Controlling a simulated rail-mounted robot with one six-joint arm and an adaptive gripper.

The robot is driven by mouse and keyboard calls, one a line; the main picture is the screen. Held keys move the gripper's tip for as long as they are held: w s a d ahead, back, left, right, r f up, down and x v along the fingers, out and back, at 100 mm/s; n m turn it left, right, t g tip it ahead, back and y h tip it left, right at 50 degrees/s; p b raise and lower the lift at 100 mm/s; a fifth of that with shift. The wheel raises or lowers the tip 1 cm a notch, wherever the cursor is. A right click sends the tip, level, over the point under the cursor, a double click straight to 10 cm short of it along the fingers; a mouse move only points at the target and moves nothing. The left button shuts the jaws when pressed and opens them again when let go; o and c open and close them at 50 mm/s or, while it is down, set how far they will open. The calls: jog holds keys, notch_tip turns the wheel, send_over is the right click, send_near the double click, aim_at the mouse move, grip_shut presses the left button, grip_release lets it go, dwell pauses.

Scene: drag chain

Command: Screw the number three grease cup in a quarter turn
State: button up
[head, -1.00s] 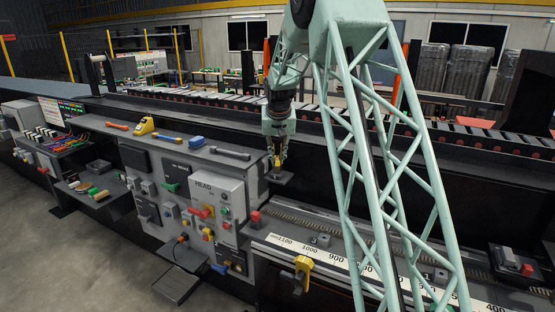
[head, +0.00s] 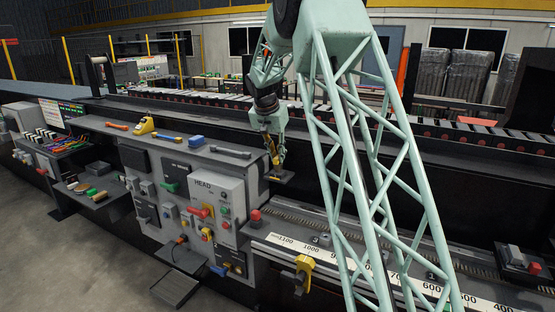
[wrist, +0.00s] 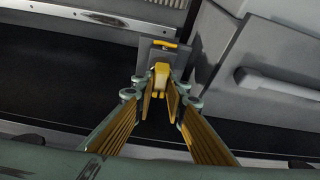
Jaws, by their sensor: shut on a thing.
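My gripper (head: 275,163) hangs over the machine bed, just right of the grey HEAD control panel (head: 212,205). In the wrist view my gripper's fingers (wrist: 160,92) are shut on a yellow block (wrist: 161,72). The block is at a dark grey square plate (wrist: 176,54) with a yellow bar on it. The plate also shows below the fingertips in the head view (head: 281,178); I cannot tell whether it rests on anything. I cannot make out a grease cup marked three in either view.
A white number scale (head: 320,257) runs along the bed's front edge, with a yellow clamp-like part (head: 304,268) on it. A red-topped post (head: 255,217) stands right of the panel. A blue block (head: 196,141) and a yellow device (head: 144,126) lie on the machine top.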

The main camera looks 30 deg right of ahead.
jog(key=shift+m, duration=0.5)
jog(key=o, duration=0.8)
jog(key=shift+o, duration=0.2)
jog(key=shift+r, duration=0.1)
jog(key=v, duration=1.1)
jog(key=shift+a+r, duration=0.3)
jog(key=shift+r, duration=0.05)
